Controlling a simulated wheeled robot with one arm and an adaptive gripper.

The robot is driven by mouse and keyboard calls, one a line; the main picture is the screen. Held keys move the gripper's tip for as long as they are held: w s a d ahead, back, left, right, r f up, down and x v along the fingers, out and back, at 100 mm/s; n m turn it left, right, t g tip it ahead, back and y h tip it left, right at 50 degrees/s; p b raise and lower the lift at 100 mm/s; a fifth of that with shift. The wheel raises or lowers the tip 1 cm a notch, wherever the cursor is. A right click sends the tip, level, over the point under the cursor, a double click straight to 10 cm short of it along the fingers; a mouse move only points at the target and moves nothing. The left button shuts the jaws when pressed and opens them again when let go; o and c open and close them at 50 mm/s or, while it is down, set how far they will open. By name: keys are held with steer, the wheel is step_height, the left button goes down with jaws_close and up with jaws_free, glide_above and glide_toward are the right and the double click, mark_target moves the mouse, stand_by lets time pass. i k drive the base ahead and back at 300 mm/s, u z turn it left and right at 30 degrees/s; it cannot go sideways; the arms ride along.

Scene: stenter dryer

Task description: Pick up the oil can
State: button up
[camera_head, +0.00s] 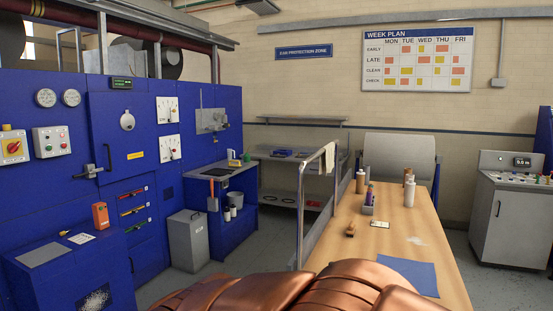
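I cannot make out for certain which thing is the oil can. Several small containers stand on the wooden table (390,262) right of centre. One is a pale bottle with a brown top (409,193), upright. Another is a brown bottle (360,183) near the left edge. A dark purple container (369,196) stands in or behind a small grey holder. A small brown object (350,230) lies closer to me. An orange object (100,216) stands upright on the blue cabinet at left. My gripper is not in view.
A metal rail (299,215) with a cloth runs along the table's left side. A blue sheet (408,277) lies at its near end. A grey bin (188,240) stands by the blue machine (60,180). A grey console (510,213) is at right. Floor shows between bin and rail.

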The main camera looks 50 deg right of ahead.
mark_target(247, 157)
steer(key=z, duration=0.85)
steer(key=i, duration=3.5)
steer(key=z, duration=1.35)
steer(key=i, duration=1.9)
